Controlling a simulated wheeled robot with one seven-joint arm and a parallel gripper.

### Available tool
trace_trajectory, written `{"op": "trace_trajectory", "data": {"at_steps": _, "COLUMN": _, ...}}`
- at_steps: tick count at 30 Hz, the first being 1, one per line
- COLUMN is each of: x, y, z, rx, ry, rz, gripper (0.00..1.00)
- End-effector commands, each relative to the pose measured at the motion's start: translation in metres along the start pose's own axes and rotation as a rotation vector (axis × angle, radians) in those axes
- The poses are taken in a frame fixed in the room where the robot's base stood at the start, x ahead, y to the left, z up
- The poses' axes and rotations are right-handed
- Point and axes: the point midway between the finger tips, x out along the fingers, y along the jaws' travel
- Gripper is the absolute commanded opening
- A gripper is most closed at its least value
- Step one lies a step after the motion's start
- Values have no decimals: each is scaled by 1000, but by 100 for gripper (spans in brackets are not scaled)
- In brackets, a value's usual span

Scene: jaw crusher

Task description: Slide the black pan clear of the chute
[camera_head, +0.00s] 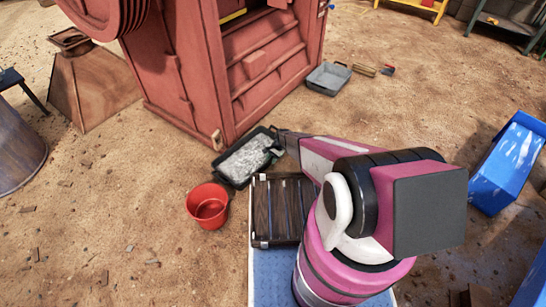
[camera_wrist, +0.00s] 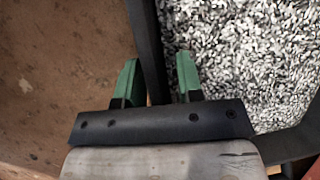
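The black pan (camera_head: 233,181) lies on the dirt floor by the near lower corner of the red crusher (camera_head: 190,70). It holds grey crushed stone (camera_head: 246,157). My gripper (camera_head: 283,146) is at the pan's right side in the head view, its fingertips partly hidden. In the wrist view my gripper (camera_wrist: 158,78) has its two green fingers apart. The pan's black wall (camera_wrist: 148,40) runs between them, with stone on the right and bare floor on the left. A gap shows between the wall and the right finger. I cannot make out the chute's mouth for certain.
A red bucket (camera_head: 208,206) stands close to the pan's near left. A dark slatted rack (camera_head: 276,215) is just in front of the pan. A grey tray (camera_head: 328,79) lies beyond, right of the crusher. Blue bins (camera_head: 507,165) stand far right. Open dirt lies between.

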Motion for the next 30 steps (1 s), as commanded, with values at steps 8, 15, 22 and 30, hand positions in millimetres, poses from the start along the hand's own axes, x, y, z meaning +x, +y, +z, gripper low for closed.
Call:
{"op": "trace_trajectory", "data": {"at_steps": 8, "x": 0, "y": 0, "z": 0, "rx": 0, "ry": 0, "rz": 0, "gripper": 8}}
{"op": "trace_trajectory", "data": {"at_steps": 15, "x": 0, "y": 0, "z": 0, "rx": 0, "ry": 0, "rz": 0, "gripper": 0}}
{"op": "trace_trajectory", "data": {"at_steps": 22, "x": -1, "y": 0, "z": 0, "rx": 0, "ry": 0, "rz": 0, "gripper": 0}}
{"op": "trace_trajectory", "data": {"at_steps": 30, "x": -1, "y": 0, "z": 0, "rx": 0, "ry": 0, "rz": 0, "gripper": 0}}
